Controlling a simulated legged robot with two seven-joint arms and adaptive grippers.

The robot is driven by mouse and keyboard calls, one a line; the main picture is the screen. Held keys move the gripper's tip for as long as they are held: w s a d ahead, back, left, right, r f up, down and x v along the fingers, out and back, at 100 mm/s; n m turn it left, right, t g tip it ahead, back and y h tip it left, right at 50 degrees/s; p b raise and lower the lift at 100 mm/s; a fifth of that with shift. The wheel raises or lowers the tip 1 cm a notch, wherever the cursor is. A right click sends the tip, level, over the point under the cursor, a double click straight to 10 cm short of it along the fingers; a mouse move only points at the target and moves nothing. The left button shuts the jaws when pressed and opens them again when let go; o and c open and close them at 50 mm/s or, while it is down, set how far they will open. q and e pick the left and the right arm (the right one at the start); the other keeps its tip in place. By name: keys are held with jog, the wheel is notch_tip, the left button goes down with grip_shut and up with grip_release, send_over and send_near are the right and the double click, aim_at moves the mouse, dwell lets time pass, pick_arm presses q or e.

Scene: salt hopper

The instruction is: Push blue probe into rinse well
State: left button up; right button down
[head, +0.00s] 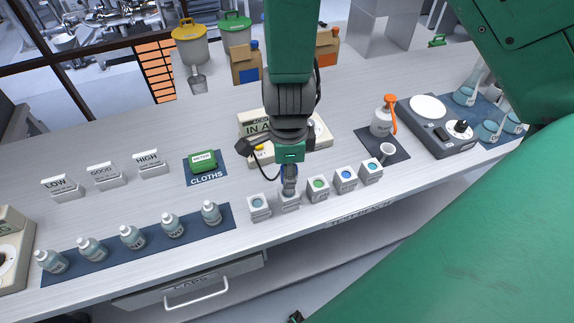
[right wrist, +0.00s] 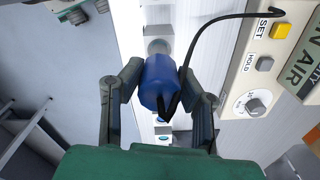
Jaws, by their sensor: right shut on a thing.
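My right gripper (head: 289,172) points down over the row of small white well blocks. In the right wrist view its two fingers (right wrist: 158,92) are closed on the sides of the blue probe (right wrist: 158,75), with a black cable trailing from it. In the head view the fingers mostly hide the probe. The gripper is over the second block from the left (head: 289,203), whose top is covered. I cannot tell whether the probe tip is in the well or just above it. No label that I can read marks the rinse well. My left gripper is out of view.
Well blocks with teal (head: 258,208), green (head: 318,190) and blue (head: 345,180) centres stand close on either side. The meter (head: 319,132) is just behind the gripper. Bottles stand on a blue mat (head: 222,221) to the left. The bench's front edge is close.

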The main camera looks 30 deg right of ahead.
jog(key=shift+f+b, duration=1.45)
jog(key=shift+f, duration=1.05)
jog(key=c, duration=0.6)
grip_release()
jog(key=shift+r, duration=0.1)
jog(key=shift+r+p, duration=1.55)
jog(key=shift+p, duration=0.2)
jog(key=shift+r, duration=1.4)
